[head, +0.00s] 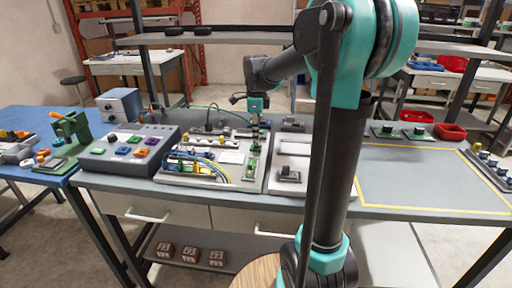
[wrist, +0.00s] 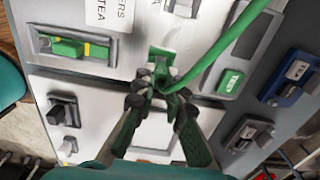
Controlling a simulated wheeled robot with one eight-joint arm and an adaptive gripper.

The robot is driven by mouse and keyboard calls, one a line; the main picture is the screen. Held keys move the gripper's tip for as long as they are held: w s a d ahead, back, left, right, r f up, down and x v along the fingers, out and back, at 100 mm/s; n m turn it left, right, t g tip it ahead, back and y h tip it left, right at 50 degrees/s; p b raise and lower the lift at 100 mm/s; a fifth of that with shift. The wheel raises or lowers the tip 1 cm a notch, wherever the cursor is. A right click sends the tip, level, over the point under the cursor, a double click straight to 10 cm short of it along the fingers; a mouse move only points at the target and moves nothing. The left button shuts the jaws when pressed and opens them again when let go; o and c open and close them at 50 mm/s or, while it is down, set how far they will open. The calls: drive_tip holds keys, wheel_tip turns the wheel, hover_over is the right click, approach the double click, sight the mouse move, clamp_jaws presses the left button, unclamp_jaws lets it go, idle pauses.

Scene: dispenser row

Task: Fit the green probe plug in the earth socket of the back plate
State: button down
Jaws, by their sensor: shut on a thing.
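My gripper (head: 256,141) points down over the right part of the light back plate (head: 203,178) in the head view. In the wrist view my gripper (wrist: 157,98) is shut on the green probe plug (wrist: 158,82), and a green cable (wrist: 222,42) leads from there to the upper right. A green square piece (wrist: 160,54) on the plate lies just beyond the fingertips; it looks like the earth socket. The fingers hide much of the plug, so I cannot tell whether its tip is in the socket or just above it.
A green and yellow block (wrist: 66,47) sits in a frame on the plate. A green labelled button (wrist: 230,82) lies right of the fingers. Coloured wires (head: 200,167) cross the plate's left part.

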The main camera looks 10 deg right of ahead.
drive_tip(key=shift+f, duration=0.1)
drive_tip(key=shift+f, duration=0.45)
drive_tip(key=shift+f, duration=0.5)
idle(0.9)
drive_tip(key=c, duration=1.3)
unclamp_jaws()
drive_tip(key=shift+r, duration=0.15)
drive_tip(key=shift+r, duration=3.4)
wheel_tip(320, 180, up, 12)
